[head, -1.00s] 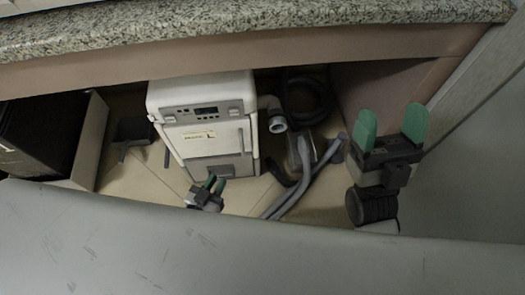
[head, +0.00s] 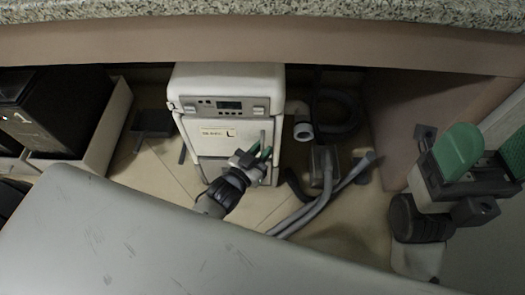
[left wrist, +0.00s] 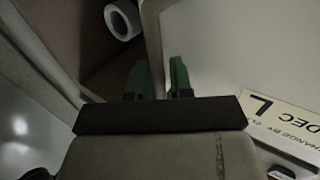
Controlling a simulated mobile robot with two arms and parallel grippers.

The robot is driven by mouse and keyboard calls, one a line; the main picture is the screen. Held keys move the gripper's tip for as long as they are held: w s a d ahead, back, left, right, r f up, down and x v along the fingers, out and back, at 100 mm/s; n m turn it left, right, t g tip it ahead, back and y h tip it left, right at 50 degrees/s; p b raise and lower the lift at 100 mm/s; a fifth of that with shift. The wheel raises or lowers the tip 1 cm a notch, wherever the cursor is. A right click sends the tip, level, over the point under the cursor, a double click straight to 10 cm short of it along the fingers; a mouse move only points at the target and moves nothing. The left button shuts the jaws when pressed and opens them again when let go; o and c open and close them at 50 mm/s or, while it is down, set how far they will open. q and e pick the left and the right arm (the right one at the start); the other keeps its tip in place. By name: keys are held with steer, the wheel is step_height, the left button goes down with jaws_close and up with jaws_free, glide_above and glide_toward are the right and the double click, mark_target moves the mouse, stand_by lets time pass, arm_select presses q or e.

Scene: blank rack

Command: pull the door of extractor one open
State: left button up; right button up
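Extractor one seems to be the white box-shaped machine (head: 228,85) in the middle of the head view, with a grey display panel and a yellow label on its front. Its door (head: 212,143) looks shut. My left gripper (head: 261,152) is at the right side of the door, by a thin upright handle (head: 263,135). In the left wrist view its green fingers (left wrist: 160,80) are slightly apart, with a pale upright bar (left wrist: 152,45) between them; firm contact is not visible. My right gripper (head: 487,152) is open and empty at the right, away from the machine.
A granite counter (head: 300,10) overhangs the machine. A grey hose end (head: 303,130) and several hoses lie right of it. A dark box (head: 60,115) in a pale tray stands at the left. A large grey surface (head: 130,235) fills the lower foreground.

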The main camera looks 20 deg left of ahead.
arm_select(q)
steer(key=shift+w, duration=0.15)
steer(key=shift+c, duration=0.5)
jaws_close()
steer(key=shift+s, duration=0.2)
